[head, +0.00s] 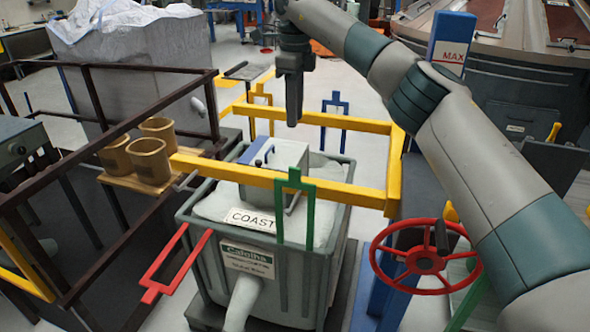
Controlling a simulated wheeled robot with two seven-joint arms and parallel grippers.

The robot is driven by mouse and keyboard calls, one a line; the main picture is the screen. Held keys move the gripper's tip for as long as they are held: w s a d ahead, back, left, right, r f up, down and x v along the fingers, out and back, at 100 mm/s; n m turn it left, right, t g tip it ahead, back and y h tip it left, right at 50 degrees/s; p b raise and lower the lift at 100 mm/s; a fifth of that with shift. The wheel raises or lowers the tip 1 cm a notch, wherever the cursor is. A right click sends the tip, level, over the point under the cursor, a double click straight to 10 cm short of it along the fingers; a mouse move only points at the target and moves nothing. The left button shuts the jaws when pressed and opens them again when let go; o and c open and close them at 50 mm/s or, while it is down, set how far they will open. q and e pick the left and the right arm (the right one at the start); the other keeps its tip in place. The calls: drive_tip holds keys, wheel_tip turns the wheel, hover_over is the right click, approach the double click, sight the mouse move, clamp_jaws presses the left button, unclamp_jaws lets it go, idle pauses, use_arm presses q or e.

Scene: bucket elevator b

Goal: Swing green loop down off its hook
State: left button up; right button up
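The green loop (309,215) is a flat frame with a short tab on top. It stands upright against the near yellow bar (235,172), above the front of the grey tub (200,215). I cannot make out its hook. My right arm comes in from the right and arches over the tub. My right gripper (291,112) points straight down above the far side of the tub, behind and above the green loop and apart from it. Its fingers show as one narrow dark shape, so their opening is unclear. My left gripper is not in view.
A red loop (160,288) sticks out at the tub's left front. A blue loop (335,122) and a yellow loop (262,96) stand at the far bar. A red handwheel (420,258) is at right. Brown cups (150,160) and dark railings (130,140) are at left.

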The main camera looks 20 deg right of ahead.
sight(295, 170)
wheel_tip(295, 170, down, 16)
drive_tip(key=p, duration=0.5)
drive_tip(key=shift+r+p, duration=0.2)
drive_tip(key=shift+p, duration=0.1)
drive_tip(key=shift+f, duration=0.85)
clamp_jaws()
